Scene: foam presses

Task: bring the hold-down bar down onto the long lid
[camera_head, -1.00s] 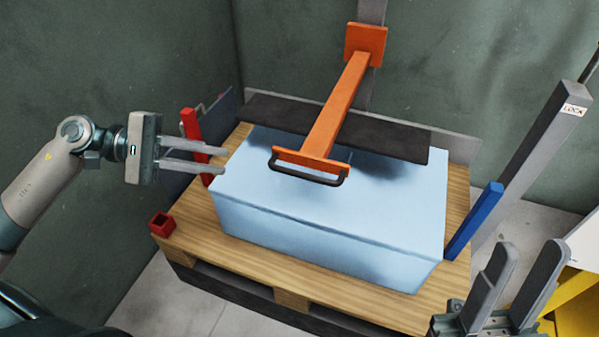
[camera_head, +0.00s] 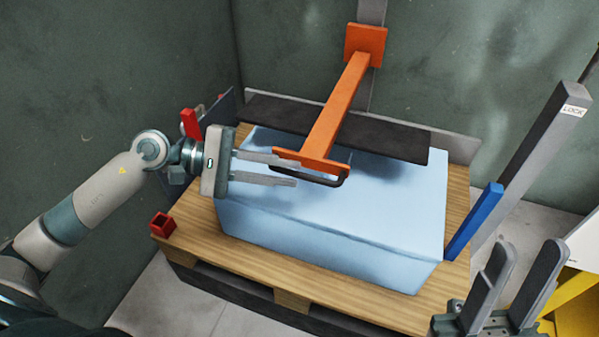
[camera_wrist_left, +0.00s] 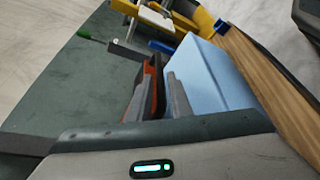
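The orange hold-down bar (camera_head: 338,110) slopes from a bracket on the rear post toward me, raised above a light-blue block (camera_head: 390,220). It has a black handle (camera_head: 336,182) at its near end. A long dark board (camera_head: 390,142), perhaps the long lid, lies crosswise beneath the bar; whether they touch is unclear. My left gripper (camera_head: 300,171) is open, its fingers pointing right at the handle's left side. In the left wrist view the orange bar end (camera_wrist_left: 154,82) appears between the fingers; no grip is visible. My right gripper (camera_head: 529,245) is open and empty at the lower right.
The block stands on a wooden pallet (camera_head: 200,240). A red upright (camera_head: 190,123) and a small red socket (camera_head: 162,225) are at the left. A blue upright (camera_head: 474,222) and a grey post marked LOCK (camera_head: 530,165) stand at the right. Green walls close the back and left.

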